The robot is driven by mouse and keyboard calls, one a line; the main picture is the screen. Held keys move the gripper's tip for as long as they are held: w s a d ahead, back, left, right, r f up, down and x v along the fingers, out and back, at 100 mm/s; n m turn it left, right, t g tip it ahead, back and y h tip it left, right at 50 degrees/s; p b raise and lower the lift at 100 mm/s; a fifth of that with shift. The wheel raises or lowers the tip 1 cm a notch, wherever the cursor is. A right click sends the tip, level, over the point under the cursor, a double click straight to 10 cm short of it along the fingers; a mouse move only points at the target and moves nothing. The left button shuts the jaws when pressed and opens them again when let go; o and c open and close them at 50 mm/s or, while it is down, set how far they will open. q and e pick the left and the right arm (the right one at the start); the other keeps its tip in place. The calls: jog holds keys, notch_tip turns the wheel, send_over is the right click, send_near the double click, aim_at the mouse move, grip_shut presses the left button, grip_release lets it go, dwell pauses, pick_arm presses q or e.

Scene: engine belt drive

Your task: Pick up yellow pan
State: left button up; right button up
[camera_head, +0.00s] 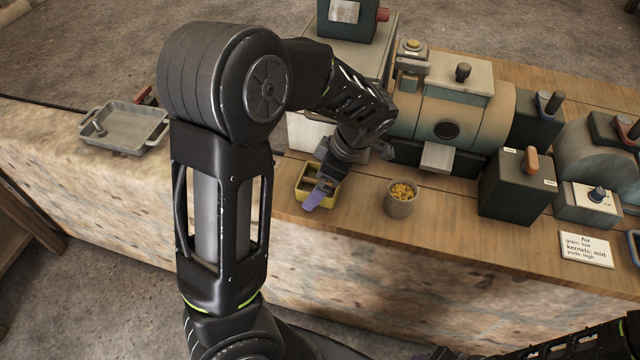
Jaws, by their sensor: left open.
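The yellow pan (301,187) is a small box-shaped tray on the wooden bench top, near its front edge. My left gripper (322,188) is open and points down over the pan. It hides the pan's right part and some of its inside. A purple flat piece shows at the gripper's tip, over the front of the pan. I cannot tell whether the fingers touch the pan. My right gripper is not in view; only part of my right arm shows at the bottom right.
A cup of yellow bits (402,198) stands just right of the pan. A pale machine (450,105) stands close behind. Dark control boxes (516,186) and a sign (586,250) are on the right. A grey metal tray (125,128) lies at the far left.

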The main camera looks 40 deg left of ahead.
pick_arm(q)
jog(key=shift+c, duration=0.2)
jog(key=c, duration=1.4)
jog(key=shift+s+r, duration=0.1)
jog(key=shift+s+d+r, duration=0.15)
jog(key=shift+s+r, duration=0.1)
jog(key=shift+r, duration=0.2)
notch_tip(320, 180, up, 6)
jog(key=shift+r, duration=0.1)
jog(key=s+d, duration=0.3)
jog(key=s, duration=0.6)
jog(key=s+d, duration=0.3)
jog(key=s, duration=0.6)
jog(key=shift+d+b, duration=0.15)
jog(key=shift+b, duration=0.25)
jog(key=shift+s, duration=0.1)
